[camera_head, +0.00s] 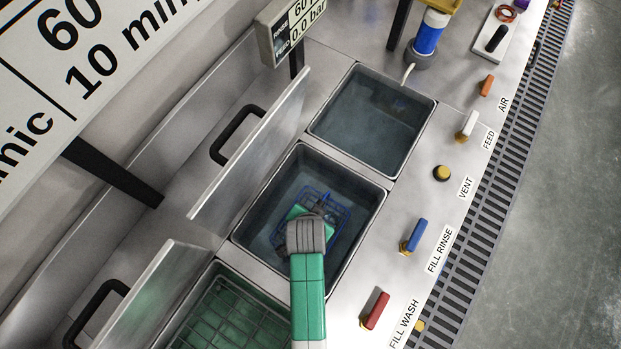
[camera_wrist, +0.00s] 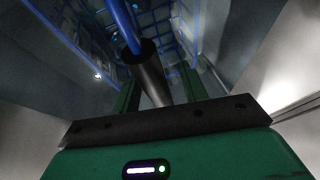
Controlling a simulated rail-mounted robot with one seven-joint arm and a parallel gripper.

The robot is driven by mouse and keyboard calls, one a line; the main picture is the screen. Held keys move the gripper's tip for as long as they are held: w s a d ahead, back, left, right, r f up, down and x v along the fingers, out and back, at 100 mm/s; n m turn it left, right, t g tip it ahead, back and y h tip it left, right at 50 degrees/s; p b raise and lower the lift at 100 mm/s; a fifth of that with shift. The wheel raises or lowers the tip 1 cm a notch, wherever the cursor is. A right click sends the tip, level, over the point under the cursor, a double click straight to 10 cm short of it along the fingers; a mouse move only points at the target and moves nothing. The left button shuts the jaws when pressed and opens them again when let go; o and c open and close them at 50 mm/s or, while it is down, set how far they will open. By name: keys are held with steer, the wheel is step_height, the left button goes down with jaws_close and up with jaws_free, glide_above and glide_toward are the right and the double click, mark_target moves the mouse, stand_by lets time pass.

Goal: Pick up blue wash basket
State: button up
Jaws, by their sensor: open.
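The blue wash basket (camera_head: 341,211) is a blue wire basket down inside the middle open tank (camera_head: 377,212). My arm and gripper cover much of it in the head view. In the wrist view, its blue wires (camera_wrist: 197,38) spread beyond the fingers. A blue rod with a dark cylindrical sleeve (camera_wrist: 146,72), apparently its handle, runs up between the two green fingers. My gripper (camera_wrist: 160,88) is open around this sleeve. Contact with the sleeve cannot be told. In the head view, my gripper (camera_head: 299,211) reaches into the tank over the basket.
An upright lid (camera_head: 250,150) stands left of the middle tank. A tank of liquid (camera_head: 372,120) lies beyond it; a nearer tank holds a wire rack (camera_head: 222,318). Blue (camera_head: 417,235) and red (camera_head: 375,310) levers stand on the right deck. A display (camera_head: 290,30) stands behind.

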steer(key=shift+f, duration=0.25)
stand_by(0.4)
jaws_close()
